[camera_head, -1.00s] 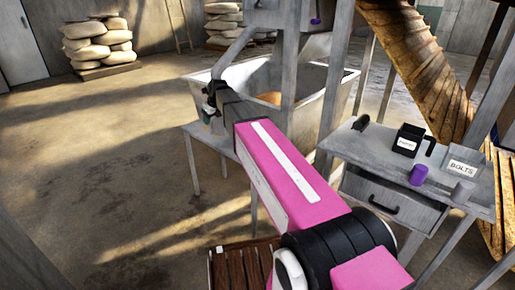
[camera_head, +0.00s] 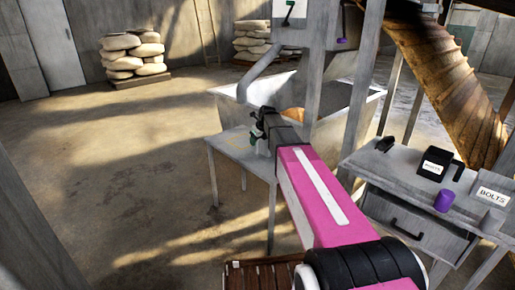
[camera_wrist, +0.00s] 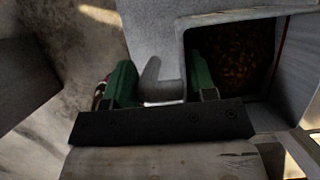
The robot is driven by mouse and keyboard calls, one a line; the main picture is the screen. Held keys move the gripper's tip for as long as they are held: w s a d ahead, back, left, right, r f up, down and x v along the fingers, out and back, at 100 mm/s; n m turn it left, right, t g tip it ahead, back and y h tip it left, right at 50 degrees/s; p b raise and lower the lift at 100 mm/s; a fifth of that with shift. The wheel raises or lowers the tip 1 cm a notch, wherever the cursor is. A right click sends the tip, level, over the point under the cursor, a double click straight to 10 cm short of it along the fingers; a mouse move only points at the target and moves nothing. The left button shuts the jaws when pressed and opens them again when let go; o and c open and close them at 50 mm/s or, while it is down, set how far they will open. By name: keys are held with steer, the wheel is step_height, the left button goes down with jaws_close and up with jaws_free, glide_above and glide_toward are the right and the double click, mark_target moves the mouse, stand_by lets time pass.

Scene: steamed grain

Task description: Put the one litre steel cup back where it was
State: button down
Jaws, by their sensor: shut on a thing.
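My gripper (camera_head: 258,132) reaches out over a small grey table (camera_head: 232,149) beside the trough in the head view. In the wrist view, its two green fingers (camera_wrist: 160,85) are shut on a narrow grey piece, which I take as part of the steel cup (camera_wrist: 150,78). Most of the cup is hidden by the gripper and its mount, so its tilt and whether it touches the table cannot be told. The trough (camera_head: 226,101) stands behind the table, with brown grain (camera_head: 292,114) inside. A grain-filled opening also shows right of the fingers in the wrist view (camera_wrist: 238,60).
A bench (camera_head: 385,172) at the right holds a black labelled box (camera_head: 434,165), a purple cup (camera_head: 444,201), a grey cylinder (camera_head: 492,221) and a BOLTS sign (camera_head: 493,192). Open floor lies at the left.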

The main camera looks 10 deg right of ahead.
steer(key=shift+f, duration=2)
steer(key=shift+f, duration=0.15)
steer(key=shift+c, duration=2.2)
jaws_free()
steer(key=v, duration=1.2)
steer(key=s+d+f+n+g+h, duration=0.1)
steer(key=s+f+n+g, duration=0.1)
steer(key=s+f+n, duration=0.8)
steer(key=s+d+f+n+g+h, duration=0.1)
steer(key=s+d+f+n, duration=0.1)
steer(key=s+f+n, duration=0.9)
steer(key=s+n, duration=0.7)
steer(key=s, duration=0.1)
steer(key=shift+s+n+g+h, duration=0.4)
